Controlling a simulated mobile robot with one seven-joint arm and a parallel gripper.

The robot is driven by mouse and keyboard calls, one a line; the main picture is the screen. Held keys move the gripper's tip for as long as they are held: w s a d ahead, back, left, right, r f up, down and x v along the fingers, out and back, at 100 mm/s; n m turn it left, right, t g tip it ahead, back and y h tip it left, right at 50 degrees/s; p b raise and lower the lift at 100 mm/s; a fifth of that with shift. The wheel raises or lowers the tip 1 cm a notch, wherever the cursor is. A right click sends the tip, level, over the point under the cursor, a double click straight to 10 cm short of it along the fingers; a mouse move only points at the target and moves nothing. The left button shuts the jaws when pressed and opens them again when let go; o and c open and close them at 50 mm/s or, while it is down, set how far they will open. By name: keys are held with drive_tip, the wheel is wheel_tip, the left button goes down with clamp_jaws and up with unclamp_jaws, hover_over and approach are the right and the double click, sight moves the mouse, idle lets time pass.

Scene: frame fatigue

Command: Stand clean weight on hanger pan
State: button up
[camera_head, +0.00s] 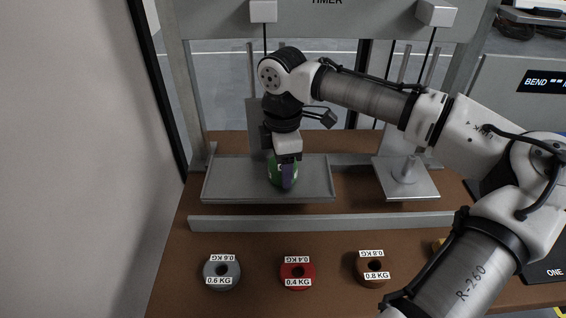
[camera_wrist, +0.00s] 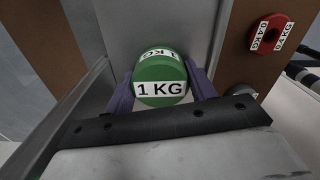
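A green weight labelled 1 KG (camera_wrist: 160,72) is between the two purple fingers of my gripper (camera_wrist: 163,90), which appear to touch its sides. In the head view the green weight (camera_head: 275,174) and my gripper (camera_head: 283,174) are low over the wide grey pan (camera_head: 230,185) on the left. My wrist hides part of the weight, and I cannot tell whether its base touches the pan. A smaller grey pan (camera_head: 421,188) with a short upright post stands on the right, with nothing on it.
A grey rail (camera_head: 330,222) runs in front of the pans. Frame uprights (camera_head: 196,110) flank the pans.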

drive_tip(key=o, duration=0.5)
drive_tip(key=shift+c, duration=0.2)
drive_tip(key=shift+r, duration=0.1)
wheel_tip(320, 180, up, 12)
drive_tip(key=shift+p, duration=0.35)
